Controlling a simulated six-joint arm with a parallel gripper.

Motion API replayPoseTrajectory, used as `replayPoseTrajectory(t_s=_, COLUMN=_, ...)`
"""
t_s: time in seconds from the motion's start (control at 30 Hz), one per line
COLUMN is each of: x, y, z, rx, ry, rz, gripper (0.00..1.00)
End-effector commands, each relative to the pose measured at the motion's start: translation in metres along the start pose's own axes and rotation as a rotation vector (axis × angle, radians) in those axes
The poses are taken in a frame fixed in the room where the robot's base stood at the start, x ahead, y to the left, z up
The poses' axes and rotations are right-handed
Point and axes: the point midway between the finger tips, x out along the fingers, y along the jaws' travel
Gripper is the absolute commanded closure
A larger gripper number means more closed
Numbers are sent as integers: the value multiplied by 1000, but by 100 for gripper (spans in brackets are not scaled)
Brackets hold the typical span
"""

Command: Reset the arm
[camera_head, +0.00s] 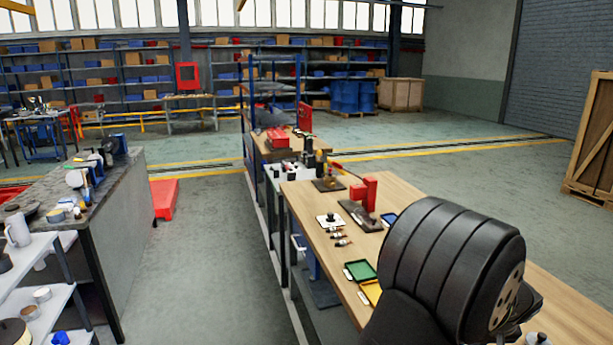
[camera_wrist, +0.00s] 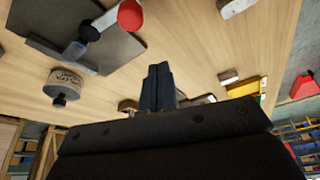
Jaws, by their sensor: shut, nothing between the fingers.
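My gripper (camera_wrist: 158,72) shows in the wrist view as two dark fingers pressed together with nothing between them. It points at the wooden workbench (camera_wrist: 190,30) and looks clear of it, though the exact gap is hard to tell. In the head view my black arm fills the lower right in front of the workbench (camera_head: 400,189), and the fingers cannot be made out there. In the wrist view a dark plate (camera_wrist: 40,15) with a red-ended part (camera_wrist: 129,14) lies at the upper left. A round grey-beige part with a dark stub (camera_wrist: 63,84) is below it.
On the workbench are a red upright block (camera_head: 370,190), a white plate with a black knob (camera_head: 329,220), a green tray (camera_head: 360,270) and a yellow tray (camera_head: 371,291). A grey bench (camera_head: 120,190) stands left across an aisle (camera_head: 205,250). A wooden crate (camera_head: 592,150) stands right.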

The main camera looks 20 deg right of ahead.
Motion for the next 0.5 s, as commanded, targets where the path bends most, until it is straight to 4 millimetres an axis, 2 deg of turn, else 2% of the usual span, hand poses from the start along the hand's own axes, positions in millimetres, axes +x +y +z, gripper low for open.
replayPoseTrajectory(t_s=0.1, x=25, y=-1, z=5, rx=1, ry=-2, rz=-2, gripper=100)
replayPoseTrajectory(t_s=0.3, x=12, y=8, z=37, rx=1, ry=1, rz=2, gripper=100)
replayPoseTrajectory(t_s=0.4, x=20, y=11, z=16, rx=19, ry=2, rz=9, gripper=100)
replayPoseTrajectory(t_s=0.5, x=20, y=12, z=14, rx=83, ry=1, rz=31, gripper=100)
